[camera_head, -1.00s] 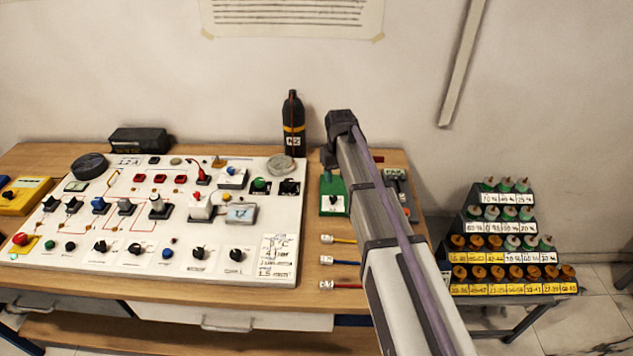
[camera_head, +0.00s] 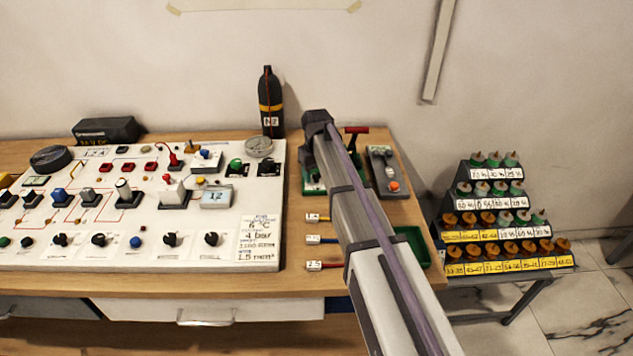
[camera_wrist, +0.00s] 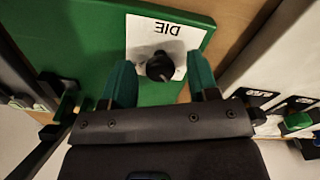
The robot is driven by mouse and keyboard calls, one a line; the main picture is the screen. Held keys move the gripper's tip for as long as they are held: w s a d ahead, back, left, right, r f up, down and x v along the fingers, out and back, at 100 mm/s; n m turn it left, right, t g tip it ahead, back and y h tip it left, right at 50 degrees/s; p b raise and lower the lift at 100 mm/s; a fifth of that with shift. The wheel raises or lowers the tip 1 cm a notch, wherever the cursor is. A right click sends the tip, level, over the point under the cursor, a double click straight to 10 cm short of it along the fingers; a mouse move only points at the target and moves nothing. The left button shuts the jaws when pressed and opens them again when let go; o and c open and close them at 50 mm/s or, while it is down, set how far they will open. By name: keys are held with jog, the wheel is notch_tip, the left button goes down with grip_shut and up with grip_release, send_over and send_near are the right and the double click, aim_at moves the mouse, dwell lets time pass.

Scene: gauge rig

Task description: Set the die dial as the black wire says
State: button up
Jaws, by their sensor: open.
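The die dial (camera_wrist: 160,68) is a black knob on a white plate marked DIE, which appears upside down in the wrist view. The plate is on a green tool (camera_wrist: 75,40), partly seen in the head view (camera_head: 311,180) behind my arm. My gripper (camera_wrist: 159,62) is open, with one green-tipped finger on each side of the dial; I cannot tell whether either touches it. In the head view my arm hides the dial. I see no clearly black wire.
A white panel (camera_head: 262,225) with knobs, switches and a small display stands left of the wires. A black bottle (camera_head: 270,105) stands behind. A grey device with an orange button (camera_head: 385,170) and a green tray (camera_head: 412,247) are right of my arm. A stepped rack (camera_head: 500,215) stands further right.

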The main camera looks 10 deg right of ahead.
jog(key=shift+r, duration=0.1)
jog(key=shift+c, duration=0.3)
jog(key=c, duration=0.9)
jog(key=shift+o, duration=0.2)
jog(key=m, duration=0.4)
jog(key=shift+m, duration=0.4)
jog(key=m, duration=0.4)
jog(key=shift+m, duration=0.4)
